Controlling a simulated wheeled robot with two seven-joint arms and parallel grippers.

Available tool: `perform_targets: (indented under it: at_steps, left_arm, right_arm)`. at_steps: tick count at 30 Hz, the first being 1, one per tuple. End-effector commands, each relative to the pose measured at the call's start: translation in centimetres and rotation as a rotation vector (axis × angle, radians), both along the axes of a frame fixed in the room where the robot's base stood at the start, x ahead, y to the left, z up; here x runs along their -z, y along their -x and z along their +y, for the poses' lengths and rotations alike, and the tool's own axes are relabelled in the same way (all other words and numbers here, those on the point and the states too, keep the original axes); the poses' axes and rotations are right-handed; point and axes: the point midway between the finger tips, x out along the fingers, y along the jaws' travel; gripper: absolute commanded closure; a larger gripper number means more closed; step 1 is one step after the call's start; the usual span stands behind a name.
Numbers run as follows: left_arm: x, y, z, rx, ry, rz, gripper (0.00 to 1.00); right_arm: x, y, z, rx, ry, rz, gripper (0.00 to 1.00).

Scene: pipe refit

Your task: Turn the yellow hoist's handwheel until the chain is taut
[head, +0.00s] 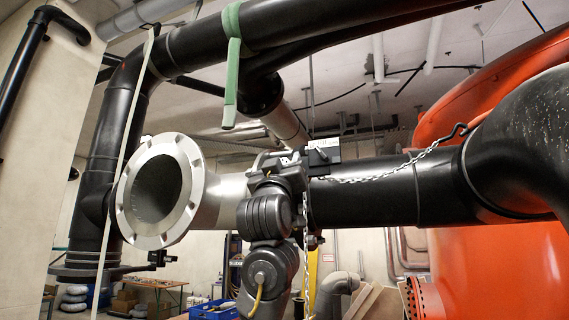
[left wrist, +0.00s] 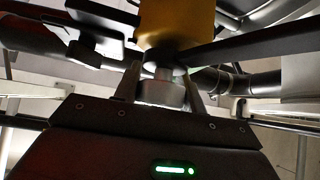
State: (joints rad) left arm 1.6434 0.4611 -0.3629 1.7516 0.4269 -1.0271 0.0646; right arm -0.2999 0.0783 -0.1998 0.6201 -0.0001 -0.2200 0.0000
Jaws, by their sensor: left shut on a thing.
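In the left wrist view, the yellow hoist (left wrist: 176,22) shows at the top. Below it, a light grey round part, the hoist's handwheel (left wrist: 162,93), sits between the fingers of my left gripper (left wrist: 163,100), which is shut on it. In the head view, my left arm covers the hoist and handwheel. A dark block (head: 323,152) shows just past my wrist, at the black pipe. The chain (head: 392,172) runs from the orange vessel's side toward my wrist and sags in a shallow curve. A loose chain end (head: 305,215) hangs straight down. My right gripper is in neither view.
A pale flanged pipe end (head: 130,200) opens to the left of my arm. A black pipe (head: 365,195) runs right to a large orange vessel (head: 490,270). A green strap (head: 232,60) hangs from the pipe overhead. Blue crates (head: 212,310) and a table stand behind.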

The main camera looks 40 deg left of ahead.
Motion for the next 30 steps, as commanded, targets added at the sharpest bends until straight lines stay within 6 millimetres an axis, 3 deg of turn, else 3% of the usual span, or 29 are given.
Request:
perform_targets:
  at_steps: [12, 30]
  left_arm:
    - [-0.2, 0.0, -0.1, 0.000, -0.241, 0.083, 0.82]
    - [0.1, -0.2, -0.8, -0.002, -0.755, 0.263, 0.82]
  right_arm:
    - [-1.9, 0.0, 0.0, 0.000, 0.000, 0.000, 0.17]
    - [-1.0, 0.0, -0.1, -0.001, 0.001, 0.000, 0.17]
